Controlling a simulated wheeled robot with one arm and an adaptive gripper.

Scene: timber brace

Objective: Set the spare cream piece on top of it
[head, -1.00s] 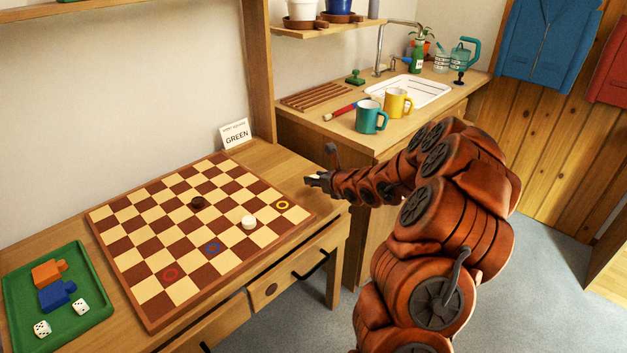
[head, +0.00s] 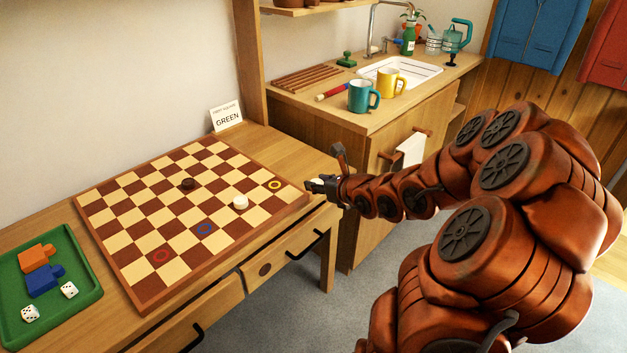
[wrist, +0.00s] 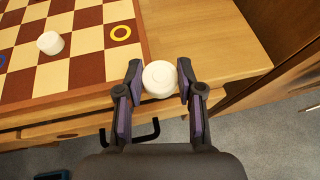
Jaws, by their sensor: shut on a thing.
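My gripper (wrist: 158,84) is shut on a round cream piece (wrist: 159,79), held between its two fingers in the wrist view. In the head view my gripper (head: 312,186) is just right of the board's right corner, near the desk's front edge. Another cream piece (head: 240,202) sits on the checkered board (head: 123,280), left of the gripper; it also shows at upper left in the wrist view (wrist: 50,43). A dark piece (head: 188,183) stands farther back on the board. Yellow (head: 274,184), blue (head: 204,229) and red (head: 161,256) rings mark squares.
A green tray (head: 92,301) with orange and blue pieces and two dice lies at the left. A card (head: 227,118) reading GREEN stands behind the board. Teal (head: 363,96) and yellow (head: 389,83) mugs stand on the sink counter. Drawer handles (head: 306,245) stick out in front.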

